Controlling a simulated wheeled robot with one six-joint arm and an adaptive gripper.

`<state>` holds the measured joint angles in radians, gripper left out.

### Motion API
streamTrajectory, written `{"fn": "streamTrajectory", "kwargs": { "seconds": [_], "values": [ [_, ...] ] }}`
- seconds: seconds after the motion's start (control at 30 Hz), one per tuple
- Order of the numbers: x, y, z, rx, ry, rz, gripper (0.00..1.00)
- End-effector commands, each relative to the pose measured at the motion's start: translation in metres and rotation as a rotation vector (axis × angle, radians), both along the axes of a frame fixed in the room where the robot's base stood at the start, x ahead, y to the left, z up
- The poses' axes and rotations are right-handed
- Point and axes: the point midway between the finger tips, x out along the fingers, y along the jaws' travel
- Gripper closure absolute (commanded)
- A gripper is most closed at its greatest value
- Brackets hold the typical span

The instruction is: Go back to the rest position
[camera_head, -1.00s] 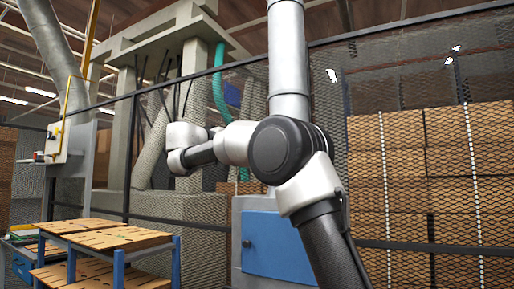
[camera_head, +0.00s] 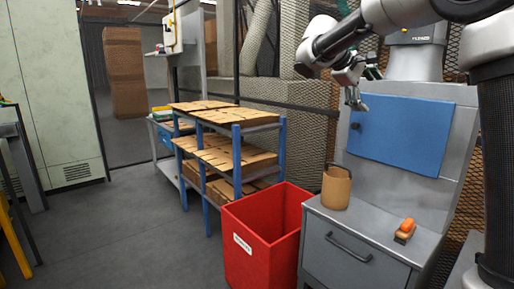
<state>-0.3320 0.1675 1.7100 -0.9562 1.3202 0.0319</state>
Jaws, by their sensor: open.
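My gripper (camera_head: 356,97) hangs in the air at the upper right, in front of the blue panel (camera_head: 400,130) of a grey cabinet. Its jaws point down, are open, and hold nothing that I can see. It is above the cabinet top and touches nothing. My arm reaches in from the right edge, with its wrist bent downward. The rest position itself is not marked by anything in view.
A brown container (camera_head: 336,188) and an orange tool (camera_head: 405,231) stand on the grey cabinet (camera_head: 370,226) below my gripper. A red bin (camera_head: 250,255) stands left of it. A blue-framed rack (camera_head: 237,160) holds brown boards. The floor (camera_head: 130,235) at left is clear.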

Motion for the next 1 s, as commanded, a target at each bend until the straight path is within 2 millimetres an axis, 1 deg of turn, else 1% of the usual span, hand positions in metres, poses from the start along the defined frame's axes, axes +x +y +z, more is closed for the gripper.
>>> {"fn": "streamTrajectory", "kwargs": {
  "seconds": [0.03, 0.07, 0.1, 0.17, 0.2, 0.27, 0.3, 0.37, 0.4, 0.5, 0.6, 0.63, 0.7, 0.8, 1.0],
  "values": [
    [-0.033, -0.008, -0.026, 0.112, 0.031, -0.013, 0.07],
    [-0.052, -0.011, -0.043, 0.182, 0.047, -0.023, 0.07],
    [-0.079, -0.013, -0.063, 0.275, 0.061, -0.041, 0.07],
    [-0.122, -0.015, -0.090, 0.413, 0.070, -0.078, 0.07],
    [-0.151, -0.015, -0.108, 0.503, 0.068, -0.108, 0.07],
    [-0.195, -0.013, -0.131, 0.630, 0.056, -0.158, 0.07],
    [-0.222, -0.011, -0.144, 0.709, 0.040, -0.191, 0.07],
    [-0.260, -0.008, -0.161, 0.811, 0.010, -0.241, 0.07],
    [-0.282, -0.006, -0.171, 0.871, -0.013, -0.272, 0.07],
    [-0.326, -0.005, -0.188, 0.970, -0.071, -0.332, 0.07],
    [-0.351, -0.010, -0.191, 1.002, -0.128, -0.358, 0.07],
    [-0.354, -0.012, -0.189, 1.005, -0.147, -0.357, 0.07],
    [-0.357, -0.016, -0.181, 1.011, -0.189, -0.355, 0.07],
    [-0.360, -0.020, -0.175, 1.015, -0.222, -0.357, 0.07],
    [-0.360, -0.021, -0.175, 1.014, -0.224, -0.358, 0.07]
  ]
}}
